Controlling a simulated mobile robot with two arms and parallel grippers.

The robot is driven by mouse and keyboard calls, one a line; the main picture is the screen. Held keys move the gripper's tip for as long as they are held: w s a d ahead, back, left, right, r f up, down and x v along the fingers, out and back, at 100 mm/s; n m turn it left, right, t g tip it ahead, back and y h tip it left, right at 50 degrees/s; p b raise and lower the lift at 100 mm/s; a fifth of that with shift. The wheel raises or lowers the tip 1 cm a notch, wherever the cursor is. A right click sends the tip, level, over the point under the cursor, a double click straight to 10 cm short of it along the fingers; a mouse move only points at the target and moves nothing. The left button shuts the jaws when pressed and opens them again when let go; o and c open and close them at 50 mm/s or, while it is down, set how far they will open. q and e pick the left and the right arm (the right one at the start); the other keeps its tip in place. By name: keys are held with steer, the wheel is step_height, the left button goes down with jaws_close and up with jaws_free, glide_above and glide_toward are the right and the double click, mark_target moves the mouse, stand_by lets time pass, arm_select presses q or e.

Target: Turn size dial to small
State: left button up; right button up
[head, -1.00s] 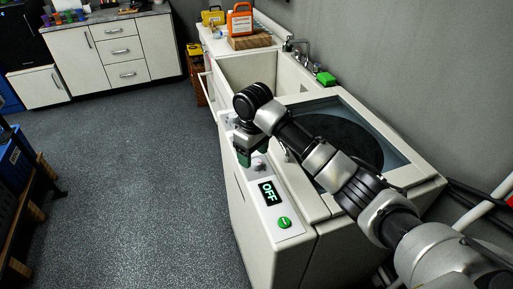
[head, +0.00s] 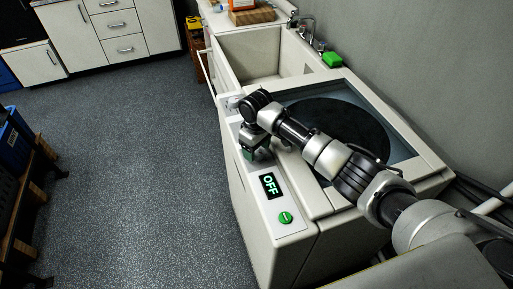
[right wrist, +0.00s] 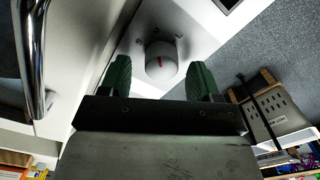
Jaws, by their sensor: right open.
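The size dial (right wrist: 160,66) is a round white knob with a short red mark, on the machine's pale control panel (right wrist: 190,22). In the head view the right gripper (head: 250,154) is low over the panel's far part and hides the dial. My left gripper is not in view.
The panel has a display (head: 270,186) reading OFF and a green button (head: 285,217). The machine's dark round lid window (head: 335,130) lies under my right arm. A sink (head: 262,55) with a green sponge (head: 332,59) is behind.

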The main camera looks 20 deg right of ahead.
steer(key=shift+s+f, duration=0.1)
steer(key=shift+f, duration=0.3)
steer(key=shift+c, duration=0.4)
steer(key=c, duration=0.9)
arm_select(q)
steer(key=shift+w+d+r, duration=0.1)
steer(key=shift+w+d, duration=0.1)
arm_select(e)
steer(key=shift+o, duration=0.2)
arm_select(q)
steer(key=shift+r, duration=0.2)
arm_select(e)
steer(key=shift+n, duration=0.4)
steer(key=n+p, duration=0.1)
steer(key=n, duration=0.1)
steer(key=shift+a+r+n+p, duration=0.1)
steer(key=shift+n+p, duration=0.25)
steer(key=shift+n, duration=0.05)
arm_select(q)
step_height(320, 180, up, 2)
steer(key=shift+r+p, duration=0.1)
steer(key=shift+p, duration=0.4)
arm_select(e)
steer(key=n, duration=0.5)
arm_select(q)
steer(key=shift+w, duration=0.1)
arm_select(e)
steer(key=shift+n, duration=0.3)
